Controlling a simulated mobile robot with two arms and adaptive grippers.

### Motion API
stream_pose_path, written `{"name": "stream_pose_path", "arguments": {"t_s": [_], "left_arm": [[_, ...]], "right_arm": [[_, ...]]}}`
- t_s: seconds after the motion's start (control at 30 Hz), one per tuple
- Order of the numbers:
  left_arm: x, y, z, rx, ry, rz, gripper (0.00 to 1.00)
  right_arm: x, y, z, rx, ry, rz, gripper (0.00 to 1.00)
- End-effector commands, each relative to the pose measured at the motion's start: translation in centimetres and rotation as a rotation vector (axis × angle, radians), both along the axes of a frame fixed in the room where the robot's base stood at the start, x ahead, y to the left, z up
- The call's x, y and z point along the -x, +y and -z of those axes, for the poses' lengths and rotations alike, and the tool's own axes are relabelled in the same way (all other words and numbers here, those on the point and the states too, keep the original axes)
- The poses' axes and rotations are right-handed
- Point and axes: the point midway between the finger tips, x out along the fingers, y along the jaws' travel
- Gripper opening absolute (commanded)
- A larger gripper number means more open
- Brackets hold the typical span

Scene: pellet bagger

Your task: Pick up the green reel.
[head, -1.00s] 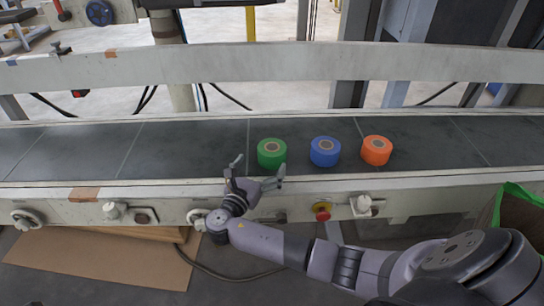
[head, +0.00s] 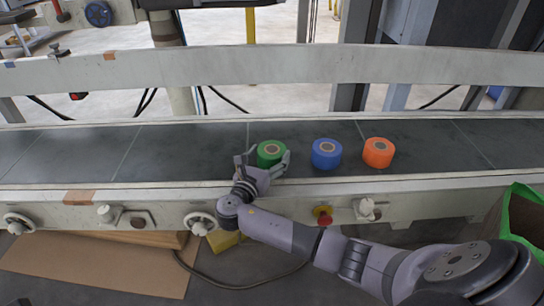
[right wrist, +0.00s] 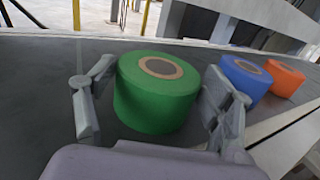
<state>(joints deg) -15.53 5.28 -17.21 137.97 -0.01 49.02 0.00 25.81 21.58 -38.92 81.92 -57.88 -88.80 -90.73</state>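The green reel (head: 270,152) stands upright on the dark conveyor belt, with a brown core in its top. My right gripper (head: 262,160) is at belt level with its fingers open on either side of the reel. In the right wrist view the green reel (right wrist: 156,95) sits between the two fingertips (right wrist: 150,105). A gap shows on the left side; the right finger is very close to the reel, and I cannot tell whether it touches. My left gripper is not in view.
A blue reel (head: 326,154) and an orange reel (head: 378,152) stand to the right on the belt (head: 180,150). A pale rail (head: 200,68) runs behind the belt. A red knob (head: 323,211) and handwheels are on the front edge. The belt's left part is clear.

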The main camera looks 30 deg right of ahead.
Motion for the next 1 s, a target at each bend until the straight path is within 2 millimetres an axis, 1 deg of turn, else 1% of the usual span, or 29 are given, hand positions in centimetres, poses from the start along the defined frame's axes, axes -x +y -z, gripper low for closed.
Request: {"name": "stream_pose_path", "arguments": {"t_s": [0.07, 0.5, 0.77, 0.87, 0.93, 0.97, 1.0], "left_arm": [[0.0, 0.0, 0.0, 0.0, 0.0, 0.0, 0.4], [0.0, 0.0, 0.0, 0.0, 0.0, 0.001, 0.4], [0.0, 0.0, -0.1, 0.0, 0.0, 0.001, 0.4], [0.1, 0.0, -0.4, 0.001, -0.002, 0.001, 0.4], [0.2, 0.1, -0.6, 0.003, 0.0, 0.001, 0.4], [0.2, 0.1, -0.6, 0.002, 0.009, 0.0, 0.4], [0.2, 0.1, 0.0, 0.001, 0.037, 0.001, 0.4]], "right_arm": [[0.0, 0.0, 0.0, 0.0, 0.0, 0.0, 0.67], [0.0, 0.0, 0.0, 0.0, -0.001, 0.0, 0.39], [0.0, 0.0, -0.2, -0.001, -0.001, 0.0, 0.39], [0.0, 0.0, -0.8, 0.0, -0.002, 0.0, 0.39], [0.0, 0.0, -1.5, -0.001, -0.003, 0.0, 0.39], [0.0, 0.0, -2.0, -0.001, -0.003, 0.0, 0.39], [0.0, 0.0, -2.6, 0.0, -0.004, 0.0, 0.39]]}}
